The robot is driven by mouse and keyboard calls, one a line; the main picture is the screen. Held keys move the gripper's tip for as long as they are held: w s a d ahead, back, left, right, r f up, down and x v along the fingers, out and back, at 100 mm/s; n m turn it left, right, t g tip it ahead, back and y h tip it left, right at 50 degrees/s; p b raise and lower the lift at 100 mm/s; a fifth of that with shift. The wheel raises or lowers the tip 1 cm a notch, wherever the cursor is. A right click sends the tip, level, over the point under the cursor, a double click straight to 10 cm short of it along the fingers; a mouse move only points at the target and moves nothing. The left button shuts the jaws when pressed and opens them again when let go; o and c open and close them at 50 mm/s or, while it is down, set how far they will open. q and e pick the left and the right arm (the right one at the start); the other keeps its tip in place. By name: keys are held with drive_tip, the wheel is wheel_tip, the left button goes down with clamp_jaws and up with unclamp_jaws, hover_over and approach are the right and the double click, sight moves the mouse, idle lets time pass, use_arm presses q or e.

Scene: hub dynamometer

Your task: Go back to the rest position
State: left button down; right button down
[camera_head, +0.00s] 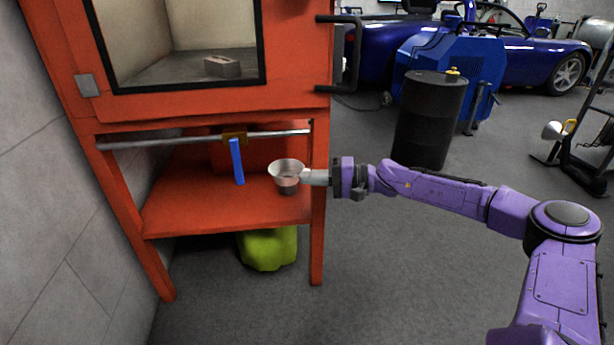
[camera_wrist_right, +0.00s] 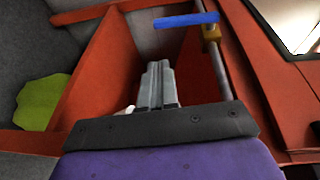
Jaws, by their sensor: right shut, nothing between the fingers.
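My right arm reaches in from the right in the head view. Its gripper (camera_head: 308,177) is at the front right of the orange cabinet's lower shelf, right beside a metal bowl or cup (camera_head: 285,168). I cannot tell whether they touch. In the right wrist view the grey fingers (camera_wrist_right: 157,84) are pressed together with nothing between them, pointing into the orange shelf space. My left gripper is not in view.
The orange cabinet (camera_head: 218,107) has a blue lever (camera_head: 237,161) hanging from a metal bar (camera_head: 200,141) above the shelf (camera_head: 215,208). A yellow-green container (camera_head: 267,250) stands beneath. A black drum (camera_head: 429,120) stands behind my right arm. The floor in front is clear.

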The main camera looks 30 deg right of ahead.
drive_tip(key=a+f+m+h, duration=0.4)
drive_tip(key=f, duration=0.5)
drive_tip(key=a+f+m+h, duration=0.3)
drive_tip(key=f+h, duration=0.1)
drive_tip(key=f, duration=0.4)
drive_tip(key=s+a+f+n+g+h, duration=0.1)
drive_tip(key=s+a+f+g+h, duration=0.15)
drive_tip(key=s+f, duration=0.75)
drive_tip(key=s+a+f+n+g+h, duration=0.1)
drive_tip(key=s+f+g+h, duration=0.2)
drive_tip(key=s+f, duration=0.75)
drive_tip(key=s+d+n+g+h, duration=0.1)
drive_tip(key=s+d+n+h, duration=0.2)
drive_tip(key=s, duration=0.6)
drive_tip(key=s+d+n+g, duration=0.1)
drive_tip(key=s+d+n, duration=0.25)
drive_tip(key=s, duration=0.55)
wheel_tip(320, 180, up, 32)
drive_tip(key=p, duration=3.1)
drive_tip(key=shift+d+r+m+p, duration=0.25)
drive_tip(key=shift+d+m+p, duration=0.1)
drive_tip(key=shift+m+p, duration=0.1)
